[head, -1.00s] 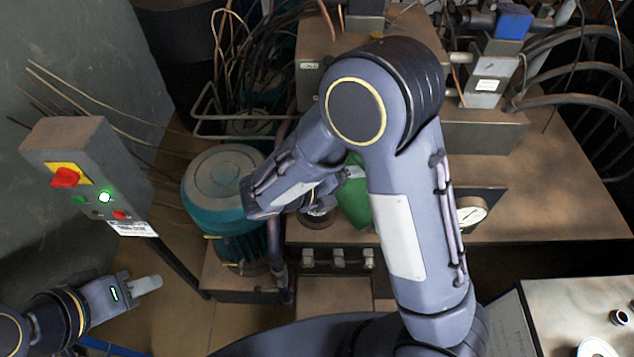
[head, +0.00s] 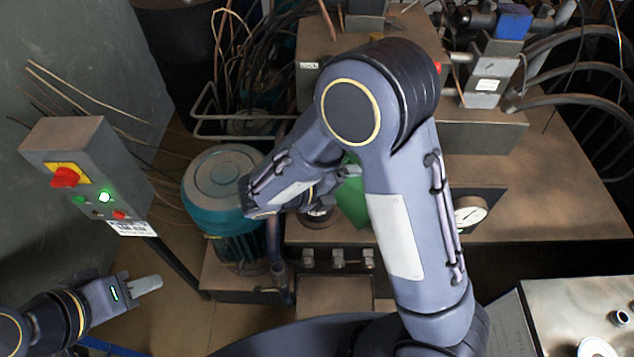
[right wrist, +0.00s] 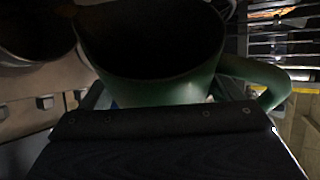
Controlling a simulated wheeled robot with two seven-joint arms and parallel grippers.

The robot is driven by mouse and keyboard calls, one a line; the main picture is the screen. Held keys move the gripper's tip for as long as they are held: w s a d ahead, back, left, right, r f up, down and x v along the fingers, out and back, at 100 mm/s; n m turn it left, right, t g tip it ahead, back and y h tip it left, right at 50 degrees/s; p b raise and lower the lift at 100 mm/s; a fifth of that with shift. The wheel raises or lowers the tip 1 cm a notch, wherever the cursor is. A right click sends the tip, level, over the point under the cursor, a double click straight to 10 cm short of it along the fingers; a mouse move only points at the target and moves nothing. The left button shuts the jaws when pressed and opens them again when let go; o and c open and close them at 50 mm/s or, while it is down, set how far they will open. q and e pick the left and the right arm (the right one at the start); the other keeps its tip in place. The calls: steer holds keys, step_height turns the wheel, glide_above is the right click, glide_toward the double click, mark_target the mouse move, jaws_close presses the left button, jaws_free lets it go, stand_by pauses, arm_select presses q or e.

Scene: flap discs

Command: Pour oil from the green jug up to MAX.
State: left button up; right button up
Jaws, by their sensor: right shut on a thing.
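The green jug (head: 352,203) stands out behind my right forearm in the head view, over the front of the power unit. Its dark open mouth and green wall (right wrist: 150,92) fill the top of the right wrist view, with the handle (right wrist: 268,82) at the right. My right gripper (head: 345,172) is shut on the jug; its fingers are mostly hidden. A round filler neck (head: 317,217) lies just left of the jug on the tank top, partly covered by my wrist. No oil stream or MAX mark can be made out. My left gripper (head: 147,285) looks shut and empty at lower left.
A teal motor (head: 222,185) stands left of the filler. A control box (head: 85,170) with a red switch and lit green lamp is at left. A dial gauge (head: 470,212) sits right of my forearm. A pale table (head: 575,300) is at lower right.

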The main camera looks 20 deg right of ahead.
stand_by(0.7)
steer(key=shift+w+a+f+n+g+h+p, duration=0.1)
steer(key=shift+w+f+n+g+h+p, duration=0.2)
steer(key=shift+f+p, duration=0.15)
stand_by(0.9)
steer(key=shift+s+r+b, duration=0.15)
steer(key=shift+b, duration=0.55)
steer(key=r, duration=0.1)
steer(key=m+t+y+p, duration=0.1)
steer(key=s+r+m+t, duration=0.1)
steer(key=shift+d+r+y, duration=0.3)
steer(key=shift+r, duration=0.05)
steer(key=shift+d+f+m+t, duration=0.1)
steer(key=shift+f+m+t, duration=0.05)
steer(key=shift+m+t, duration=0.2)
steer(key=shift+s, duration=0.1)
